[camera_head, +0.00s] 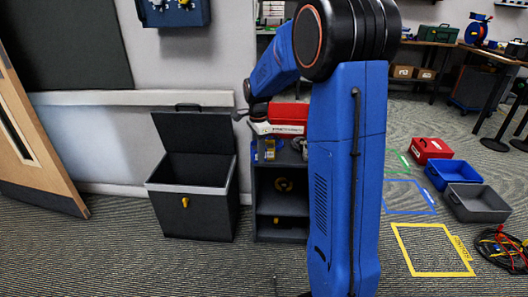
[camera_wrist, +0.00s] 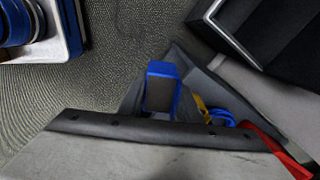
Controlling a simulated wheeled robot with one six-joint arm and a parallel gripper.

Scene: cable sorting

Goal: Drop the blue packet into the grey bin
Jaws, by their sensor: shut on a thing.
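A blue packet (camera_wrist: 162,88) with a dark face is near the middle of the wrist view. My gripper (camera_head: 241,114) shows small in the head view, at the end of the arm, left of the red and white box. It is shut on the packet; its fingers are hard to make out. The packet cannot be made out in the head view. The grey bin (camera_head: 477,203) is open on the floor at the right of the head view, well apart from my gripper.
A dark chest (camera_head: 190,212) with a raised lid stands left of a low shelf unit (camera_head: 280,236); its light rim shows in the wrist view (camera_wrist: 232,36). A blue bin (camera_head: 453,174) and a red box (camera_head: 431,149) lie behind the grey bin. Cables (camera_head: 502,250) lie in front.

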